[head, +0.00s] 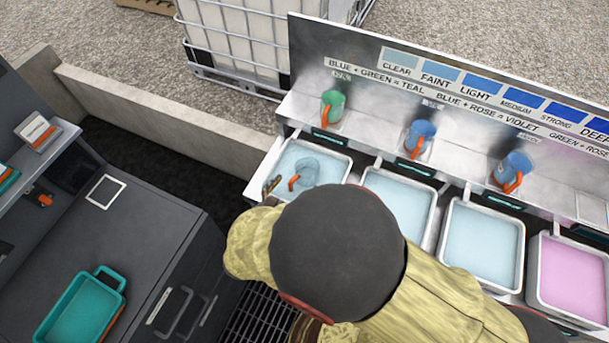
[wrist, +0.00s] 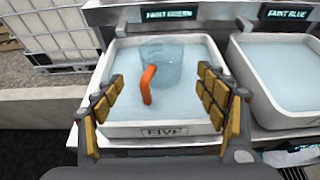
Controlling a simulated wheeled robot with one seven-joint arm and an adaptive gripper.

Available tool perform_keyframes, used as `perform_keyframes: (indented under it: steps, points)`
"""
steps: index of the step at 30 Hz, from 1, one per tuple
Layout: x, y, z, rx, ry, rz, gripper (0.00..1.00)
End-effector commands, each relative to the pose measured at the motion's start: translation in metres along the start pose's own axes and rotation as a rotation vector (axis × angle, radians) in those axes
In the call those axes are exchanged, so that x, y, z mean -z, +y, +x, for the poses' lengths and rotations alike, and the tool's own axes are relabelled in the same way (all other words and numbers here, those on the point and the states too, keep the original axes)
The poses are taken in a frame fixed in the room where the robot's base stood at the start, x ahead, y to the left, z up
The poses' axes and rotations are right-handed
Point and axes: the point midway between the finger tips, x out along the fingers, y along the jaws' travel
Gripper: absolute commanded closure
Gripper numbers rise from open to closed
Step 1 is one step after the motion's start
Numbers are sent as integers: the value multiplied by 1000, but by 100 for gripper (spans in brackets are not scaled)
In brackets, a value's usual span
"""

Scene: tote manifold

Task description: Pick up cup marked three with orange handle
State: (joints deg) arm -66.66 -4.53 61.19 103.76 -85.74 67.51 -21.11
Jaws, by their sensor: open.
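A clear bluish cup with an orange handle (head: 306,176) sits in the leftmost tray (head: 337,160), in pale liquid. In the wrist view the cup (wrist: 172,62) is upright, its orange handle turned toward me. My gripper (head: 270,187) is open and empty at that tray's left side; in the wrist view its padded fingers (wrist: 160,82) frame the handle without visible contact. Three more orange-handled cups stand on the shelf: green (head: 333,106), blue (head: 418,138) and darker blue (head: 514,170). I cannot read a number on any cup. My arm hides part of the tray area.
More trays of blue (head: 436,202) and pink liquid (head: 539,284) stand to the right. A lettered board (head: 455,86) rises behind the shelf. A dark cabinet with a teal tray (head: 43,333) is at left, beyond a gap.

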Motion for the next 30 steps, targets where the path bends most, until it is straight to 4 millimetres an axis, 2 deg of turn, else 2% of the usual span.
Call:
perform_keyframes:
  steps: [11, 19, 29, 30]
  points:
    - [1, -1, 35, -2, -1, -3, 27]
    - [-2, -4, 71, -1, 0, -3, 27]
    - [-3, -3, 77, -3, -1, -4, 27]
    - [-3, -3, 77, -3, -1, -4, 29]
